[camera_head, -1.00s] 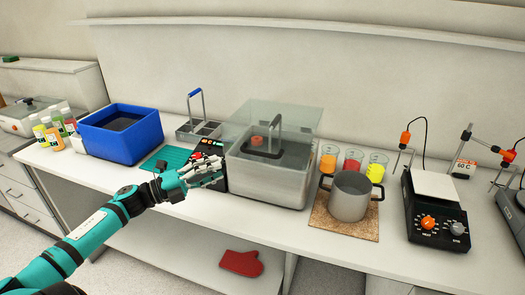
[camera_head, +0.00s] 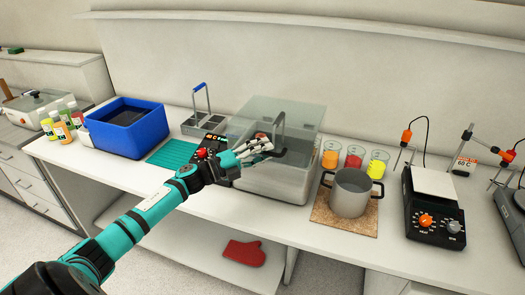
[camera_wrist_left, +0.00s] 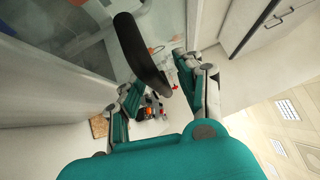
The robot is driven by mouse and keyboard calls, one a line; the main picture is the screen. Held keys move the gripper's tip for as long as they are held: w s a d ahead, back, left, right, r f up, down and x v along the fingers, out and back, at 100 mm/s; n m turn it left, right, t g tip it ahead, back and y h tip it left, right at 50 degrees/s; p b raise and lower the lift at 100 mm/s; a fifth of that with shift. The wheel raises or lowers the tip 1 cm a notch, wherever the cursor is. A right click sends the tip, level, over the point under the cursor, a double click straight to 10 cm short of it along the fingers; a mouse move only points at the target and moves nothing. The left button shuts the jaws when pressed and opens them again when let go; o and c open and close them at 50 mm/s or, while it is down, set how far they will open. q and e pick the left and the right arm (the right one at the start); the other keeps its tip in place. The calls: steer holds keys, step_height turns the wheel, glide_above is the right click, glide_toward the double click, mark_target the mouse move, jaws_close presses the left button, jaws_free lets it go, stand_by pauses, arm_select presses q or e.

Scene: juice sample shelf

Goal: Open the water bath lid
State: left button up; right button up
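The water bath (camera_head: 275,182) is a metal tub on the bench in the head view, with a clear lid (camera_head: 295,110) over it. The lid's dark arched handle (camera_head: 280,123) stands at its front. My left gripper (camera_head: 262,147) is at the front left of the lid, close to the handle. In the left wrist view the black handle (camera_wrist_left: 142,52) lies in front of and partly between the spread fingers of my left gripper (camera_wrist_left: 158,76). The fingers look open, with no clear grip on it. My right gripper is not in view.
A control box (camera_head: 212,142) stands left of the bath, by a metal rack (camera_head: 205,122) and a blue bin (camera_head: 125,128). A pot (camera_head: 350,197) and several beakers with coloured contents stand close on the right. A hotplate (camera_head: 433,212) is farther right.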

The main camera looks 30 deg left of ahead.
arm_select(q)
jaws_close()
stand_by(0.4)
